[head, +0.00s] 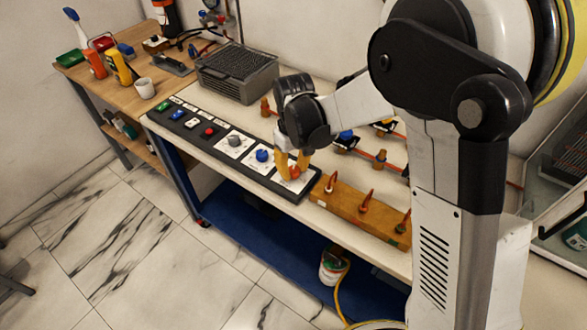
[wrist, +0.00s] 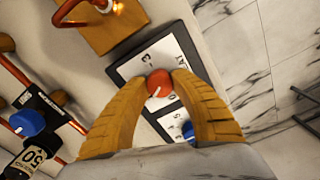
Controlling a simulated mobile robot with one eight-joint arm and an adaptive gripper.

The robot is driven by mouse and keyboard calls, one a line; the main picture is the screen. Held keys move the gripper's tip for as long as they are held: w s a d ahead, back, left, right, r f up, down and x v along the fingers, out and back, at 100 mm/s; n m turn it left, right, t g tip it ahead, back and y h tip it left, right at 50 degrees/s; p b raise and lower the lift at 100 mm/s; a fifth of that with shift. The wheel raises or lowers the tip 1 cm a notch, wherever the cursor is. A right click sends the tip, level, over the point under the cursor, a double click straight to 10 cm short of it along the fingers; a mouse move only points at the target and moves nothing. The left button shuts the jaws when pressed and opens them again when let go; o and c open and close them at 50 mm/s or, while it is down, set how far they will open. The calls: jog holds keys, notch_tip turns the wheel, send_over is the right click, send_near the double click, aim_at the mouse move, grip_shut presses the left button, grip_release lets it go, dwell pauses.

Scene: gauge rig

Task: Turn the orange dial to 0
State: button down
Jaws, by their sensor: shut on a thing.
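The orange dial (wrist: 159,84) sits on a white marked plate at the end of the dark control panel (head: 187,133). It has a white pointer line, and in the wrist view this line points down and to the left. My gripper (head: 293,168) reaches down over the dial, and its yellow fingers are shut on it from both sides. In the wrist view my gripper (wrist: 160,88) has a fingertip at each side of the dial. Some marks on the plate (wrist: 150,60) show, but they are too small to read surely. The fingers hide part of the plate.
A blue dial (head: 262,156) and a grey dial (head: 234,140) sit along the same panel. A wooden block (head: 345,205) with several red-handled levers stands close on the right. Pipes with blue valves are behind. A grey mesh-topped box (head: 237,72) stands at the back.

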aim_at(294, 170)
jog(key=n, duration=0.6)
jog(key=shift+n, duration=0.3)
jog(key=n, duration=0.5)
jog(key=shift+n, duration=0.3)
jog(key=c, duration=1)
grip_release()
jog(key=shift+c, duration=0.2)
notch_tip(294, 170, up, 12)
